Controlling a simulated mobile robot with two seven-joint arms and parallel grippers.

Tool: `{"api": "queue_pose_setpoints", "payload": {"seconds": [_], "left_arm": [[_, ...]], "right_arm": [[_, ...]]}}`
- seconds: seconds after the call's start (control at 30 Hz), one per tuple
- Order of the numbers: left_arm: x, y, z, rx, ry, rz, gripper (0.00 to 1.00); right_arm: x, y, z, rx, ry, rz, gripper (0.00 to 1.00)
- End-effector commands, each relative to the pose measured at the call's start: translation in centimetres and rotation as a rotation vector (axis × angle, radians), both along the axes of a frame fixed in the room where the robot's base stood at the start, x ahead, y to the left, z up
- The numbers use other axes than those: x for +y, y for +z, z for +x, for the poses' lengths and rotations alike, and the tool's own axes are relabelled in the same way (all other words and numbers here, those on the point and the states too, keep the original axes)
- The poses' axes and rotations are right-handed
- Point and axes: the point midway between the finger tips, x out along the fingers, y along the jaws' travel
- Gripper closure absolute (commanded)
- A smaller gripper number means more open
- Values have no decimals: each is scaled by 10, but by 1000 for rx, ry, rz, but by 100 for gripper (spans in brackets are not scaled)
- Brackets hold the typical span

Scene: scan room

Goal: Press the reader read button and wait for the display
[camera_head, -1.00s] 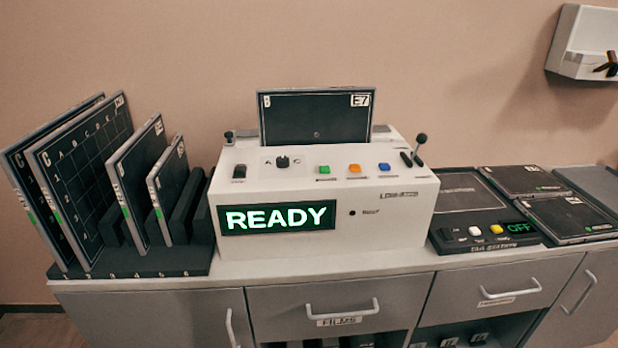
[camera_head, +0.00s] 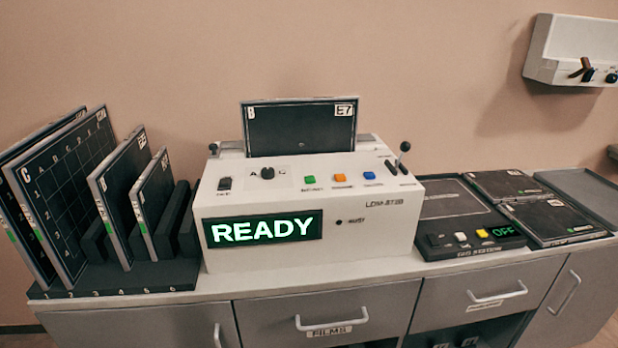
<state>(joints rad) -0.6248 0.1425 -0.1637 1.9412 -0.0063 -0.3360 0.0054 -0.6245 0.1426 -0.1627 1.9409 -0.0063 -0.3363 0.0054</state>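The white reader (camera_head: 375,218) stands on the counter. Its green-lit display (camera_head: 262,229) shows READY. On its sloped top are a green button (camera_head: 310,180), an orange button (camera_head: 341,177) and a blue button (camera_head: 370,175); their labels are too small to read surely. A dark rotary knob (camera_head: 267,172) and a rocker switch (camera_head: 225,183) sit to the left of them, and a lever (camera_head: 403,150) stands at the right. A dark plate marked E7 (camera_head: 299,131) stands upright in the reader's back. Neither gripper is in view.
A rack (camera_head: 120,277) with several upright plates stands left of the reader. A flat station (camera_head: 470,240) reading OFF and flat plates (camera_head: 553,219) lie to the right. A wall box (camera_head: 575,45) hangs upper right. Drawers (camera_head: 330,305) are below the counter.

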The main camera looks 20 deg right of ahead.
Motion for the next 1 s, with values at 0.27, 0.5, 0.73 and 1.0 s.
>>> {"api": "queue_pose_setpoints", "payload": {"seconds": [0.27, 0.5, 0.73, 1.0], "left_arm": [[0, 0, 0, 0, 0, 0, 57], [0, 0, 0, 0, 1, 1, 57], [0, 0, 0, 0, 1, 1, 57], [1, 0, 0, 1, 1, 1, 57]], "right_arm": [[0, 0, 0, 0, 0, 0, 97], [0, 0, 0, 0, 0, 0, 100], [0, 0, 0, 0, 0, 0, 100], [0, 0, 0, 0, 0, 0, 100]]}}
